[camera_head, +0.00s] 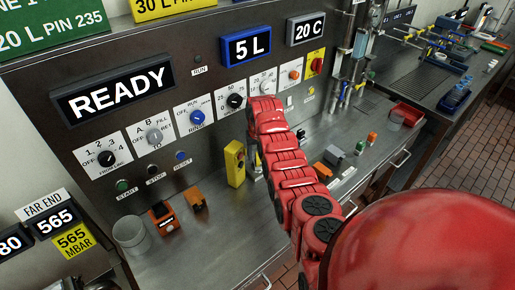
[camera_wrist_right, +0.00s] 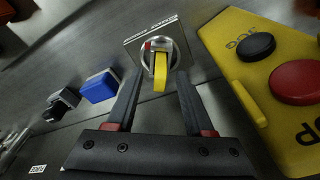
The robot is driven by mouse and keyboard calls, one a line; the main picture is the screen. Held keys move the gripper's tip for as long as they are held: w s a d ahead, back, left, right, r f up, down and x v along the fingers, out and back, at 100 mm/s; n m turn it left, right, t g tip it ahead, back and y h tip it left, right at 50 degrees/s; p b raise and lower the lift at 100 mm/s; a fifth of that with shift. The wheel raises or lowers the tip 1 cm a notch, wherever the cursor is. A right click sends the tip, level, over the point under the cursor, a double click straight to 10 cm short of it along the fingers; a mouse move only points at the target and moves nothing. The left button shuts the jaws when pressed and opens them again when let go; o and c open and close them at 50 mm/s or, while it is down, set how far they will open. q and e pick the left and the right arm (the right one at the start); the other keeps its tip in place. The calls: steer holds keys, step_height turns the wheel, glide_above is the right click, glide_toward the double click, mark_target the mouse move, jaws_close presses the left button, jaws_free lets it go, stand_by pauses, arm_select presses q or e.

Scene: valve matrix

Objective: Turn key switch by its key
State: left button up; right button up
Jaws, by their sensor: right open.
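The key switch (camera_wrist_right: 146,58) shows in the right wrist view as a square metal plate with a round ring. Its yellow key (camera_wrist_right: 160,74) sticks out from the ring, with a small red mark beside it. My right gripper (camera_wrist_right: 157,79) is open, its two dark fingers on either side of the key with a gap to each. I cannot tell how deep the key is between them. In the head view my red right arm reaches to the panel and mostly hides this switch and the gripper. My left gripper is not in view.
A yellow button box (camera_head: 235,163) stands close beside the switch; its black and red buttons (camera_wrist_right: 300,82) show in the wrist view. A blue block (camera_wrist_right: 98,87) lies on the other side. The panel holds several dials (camera_head: 195,117). Orange blocks and a cup (camera_head: 131,236) stand on the bench.

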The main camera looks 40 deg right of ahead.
steer(key=shift+f, duration=0.15)
steer(key=shift+c, duration=0.3)
jaws_close()
steer(key=shift+f+m+b, duration=0.1)
steer(key=shift+m+b, duration=0.5)
steer(key=shift+m, duration=0.1)
steer(key=shift+m+b, duration=0.9)
steer(key=shift+m, duration=0.2)
steer(key=shift+m+h, duration=0.3)
steer(key=shift+m, duration=0.2)
